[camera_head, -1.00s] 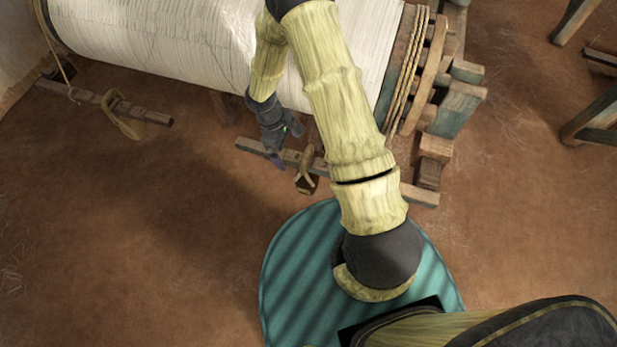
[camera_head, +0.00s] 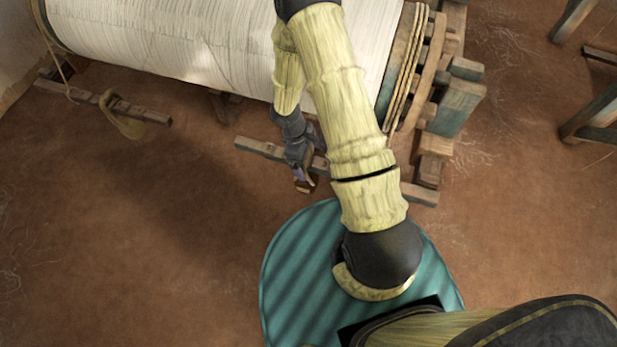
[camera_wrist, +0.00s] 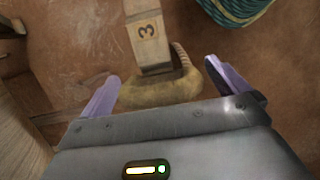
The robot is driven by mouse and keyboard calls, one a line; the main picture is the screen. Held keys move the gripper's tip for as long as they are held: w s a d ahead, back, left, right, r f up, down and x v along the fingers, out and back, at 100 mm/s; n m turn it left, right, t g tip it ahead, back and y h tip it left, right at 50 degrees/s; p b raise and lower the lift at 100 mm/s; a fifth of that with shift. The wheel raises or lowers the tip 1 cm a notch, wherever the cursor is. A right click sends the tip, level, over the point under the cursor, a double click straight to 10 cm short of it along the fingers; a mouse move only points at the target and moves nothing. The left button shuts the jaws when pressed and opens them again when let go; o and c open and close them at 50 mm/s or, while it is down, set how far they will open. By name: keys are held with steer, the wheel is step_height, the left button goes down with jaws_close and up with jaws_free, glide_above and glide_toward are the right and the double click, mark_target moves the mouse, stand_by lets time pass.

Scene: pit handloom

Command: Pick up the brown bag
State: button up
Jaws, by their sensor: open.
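The brown bag (camera_wrist: 155,91) shows in the wrist view as a tan-brown bundle between my fingers, with a pale wooden piece marked 3 (camera_wrist: 147,40) against its upper side. In the head view only a small part of the bag (camera_head: 305,187) shows below my gripper (camera_head: 303,172), at the wooden bar; the rest is hidden. My gripper, also in the wrist view (camera_wrist: 162,72), is open. Its lilac fingers stand to the left and right of the bag, with visible gaps. I cannot tell how deep the fingers reach.
A large white thread roll (camera_head: 190,45) lies behind my arm. A short wooden bar (camera_head: 258,147) runs beside my gripper. Another bar (camera_head: 85,97) with a tan looped thing (camera_head: 122,122) is at the left. Wooden loom blocks (camera_head: 455,105) stand at the right. The floor between is clear.

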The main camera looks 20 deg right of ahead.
steer(key=shift+s+d+f, duration=0.1)
steer(key=shift+d+f, duration=0.05)
steer(key=shift+f, duration=0.5)
steer(key=shift+c, duration=0.2)
steer(key=c, duration=1.7)
steer(key=shift+r, duration=0.25)
steer(key=shift+r, duration=1.6)
steer(key=s+a+b, duration=0.4)
steer(key=s+a, duration=0.6)
steer(key=s, duration=0.4)
steer(key=shift+s+a+b, duration=0.25)
steer(key=shift+a+b, duration=0.05)
